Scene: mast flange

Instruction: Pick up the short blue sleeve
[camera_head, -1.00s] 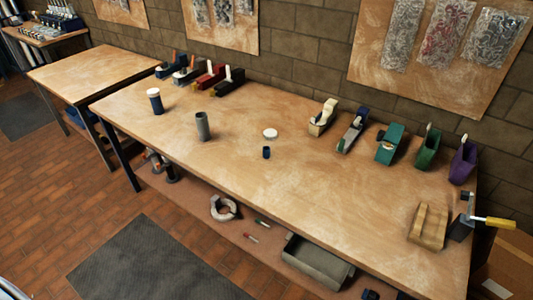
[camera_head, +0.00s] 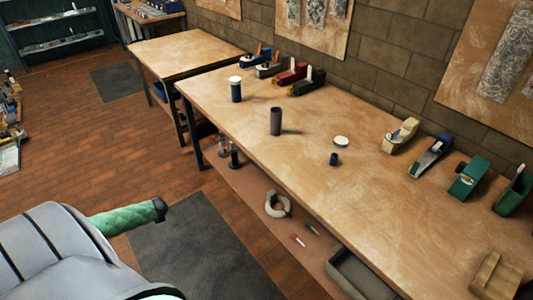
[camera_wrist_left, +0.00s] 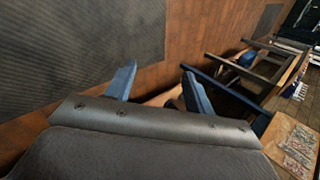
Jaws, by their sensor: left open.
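The short blue sleeve (camera_head: 333,159) stands upright on the wooden bench (camera_head: 300,190) in the head view, just in front of a flat white disc (camera_head: 341,141). Left of it stand a taller grey tube (camera_head: 276,121) and a tall blue cylinder with a white top (camera_head: 236,91). My left gripper (camera_wrist_left: 158,82) shows in the left wrist view, open with nothing between its fingers. It is over the floor side, away from the sleeve, which that view does not show. My right gripper is in neither view.
Several hand planes, among them a teal one (camera_head: 468,177), line the back of the bench by the wall. A lower shelf holds a pale ring (camera_head: 277,204) and a grey bin (camera_head: 358,276). A dark mat (camera_head: 200,245) lies on the floor. The bench around the sleeve is mostly clear.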

